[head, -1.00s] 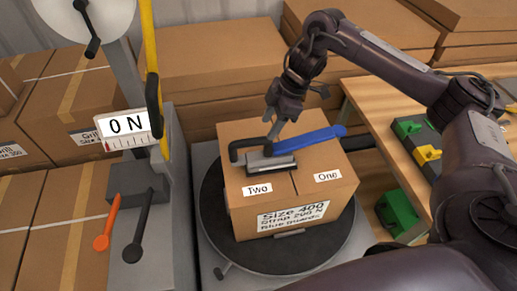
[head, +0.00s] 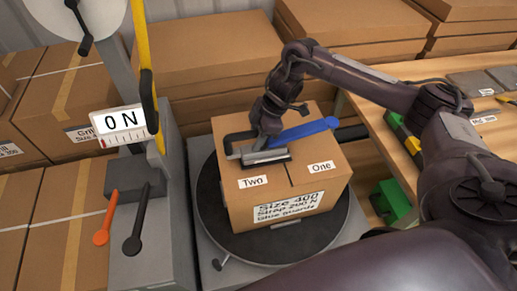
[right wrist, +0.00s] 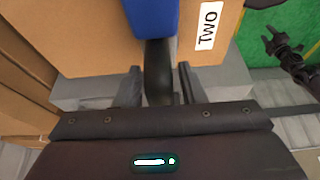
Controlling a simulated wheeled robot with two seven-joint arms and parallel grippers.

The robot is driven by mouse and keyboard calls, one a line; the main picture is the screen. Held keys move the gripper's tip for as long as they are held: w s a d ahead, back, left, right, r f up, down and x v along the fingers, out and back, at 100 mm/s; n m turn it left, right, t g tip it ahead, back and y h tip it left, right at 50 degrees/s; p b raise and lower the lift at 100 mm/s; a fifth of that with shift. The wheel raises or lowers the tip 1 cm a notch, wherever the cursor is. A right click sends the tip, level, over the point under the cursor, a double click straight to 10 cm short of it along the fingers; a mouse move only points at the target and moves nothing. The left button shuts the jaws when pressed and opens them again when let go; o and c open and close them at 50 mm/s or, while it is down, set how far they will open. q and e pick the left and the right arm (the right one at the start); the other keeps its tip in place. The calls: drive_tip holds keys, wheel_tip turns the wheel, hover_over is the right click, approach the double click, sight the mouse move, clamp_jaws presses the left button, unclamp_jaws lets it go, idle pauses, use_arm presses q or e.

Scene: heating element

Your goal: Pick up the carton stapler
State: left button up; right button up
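The carton stapler (head: 268,155) lies on top of a closed carton (head: 290,195). It has a grey base, a black curved part at the left and a long blue handle (head: 305,130) pointing right. My right gripper (head: 262,142) is down at the stapler, and hides part of it. In the right wrist view the two fingers (right wrist: 160,80) are apart, one on each side of the stapler's black part (right wrist: 159,68), with visible gaps. The blue handle (right wrist: 152,15) shows beyond them. My left gripper does not show in the head view.
The carton stands on a black round turntable (head: 275,258). A grey post with a "0 N" gauge (head: 122,126) and a yellow strap stands at the left. A wooden table (head: 390,100) is at the right. Stacked cartons (head: 205,65) fill the back.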

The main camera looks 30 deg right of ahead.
clamp_jaws()
idle(1.0)
drive_tip(key=shift+w+r, duration=0.15)
